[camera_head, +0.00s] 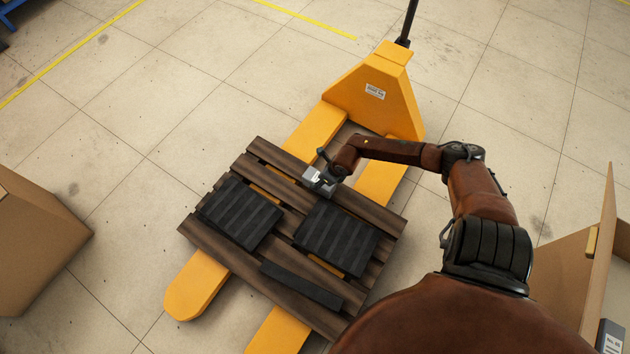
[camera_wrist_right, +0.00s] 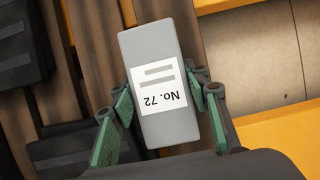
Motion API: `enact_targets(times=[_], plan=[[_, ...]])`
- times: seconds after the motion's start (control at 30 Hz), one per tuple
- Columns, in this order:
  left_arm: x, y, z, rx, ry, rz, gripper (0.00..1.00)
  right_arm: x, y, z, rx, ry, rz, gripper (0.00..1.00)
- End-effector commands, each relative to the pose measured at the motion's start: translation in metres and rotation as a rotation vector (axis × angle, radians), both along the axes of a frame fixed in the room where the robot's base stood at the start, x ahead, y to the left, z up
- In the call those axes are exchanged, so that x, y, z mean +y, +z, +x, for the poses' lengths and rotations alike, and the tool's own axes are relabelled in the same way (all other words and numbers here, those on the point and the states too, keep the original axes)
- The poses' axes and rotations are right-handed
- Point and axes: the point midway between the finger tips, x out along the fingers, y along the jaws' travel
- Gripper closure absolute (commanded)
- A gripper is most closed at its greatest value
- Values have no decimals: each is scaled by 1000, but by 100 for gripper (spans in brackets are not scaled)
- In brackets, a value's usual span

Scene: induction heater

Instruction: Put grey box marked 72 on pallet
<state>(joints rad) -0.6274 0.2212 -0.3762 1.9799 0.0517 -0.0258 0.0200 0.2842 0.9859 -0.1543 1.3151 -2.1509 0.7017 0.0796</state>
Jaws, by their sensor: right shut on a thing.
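The grey box marked No. 72 (camera_wrist_right: 153,62) has a white label and fills the middle of the right wrist view. It also shows small in the head view (camera_head: 315,179). My right gripper (camera_wrist_right: 163,98) is shut on it, with a green-padded finger on each side. In the head view my right gripper (camera_head: 325,178) is over the far part of the wooden pallet (camera_head: 376,211). I cannot tell whether the box touches the slats. My left gripper is not in view.
Black ribbed slabs (camera_head: 240,214) (camera_head: 337,239) and a narrow black strip (camera_head: 301,286) lie on the pallet. A yellow pallet jack (camera_head: 378,98) runs beneath it. Cardboard boxes stand at left (camera_head: 38,245) and right (camera_head: 562,268); the right one is open.

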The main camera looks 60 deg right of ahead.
Motion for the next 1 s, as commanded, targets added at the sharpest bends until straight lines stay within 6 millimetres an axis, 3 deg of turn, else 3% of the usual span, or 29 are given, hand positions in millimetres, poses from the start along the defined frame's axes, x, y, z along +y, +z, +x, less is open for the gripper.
enact_targets(times=[0.47,0.5,0.73,1.0], plan=[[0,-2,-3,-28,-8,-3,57,-1,-7,2,-6,-1,0,93],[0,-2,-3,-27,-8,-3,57,-1,-8,2,-4,0,-1,56],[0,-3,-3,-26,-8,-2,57,-1,-8,1,-4,0,-1,40],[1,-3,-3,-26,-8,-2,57,-1,-8,1,-3,0,-1,40]])
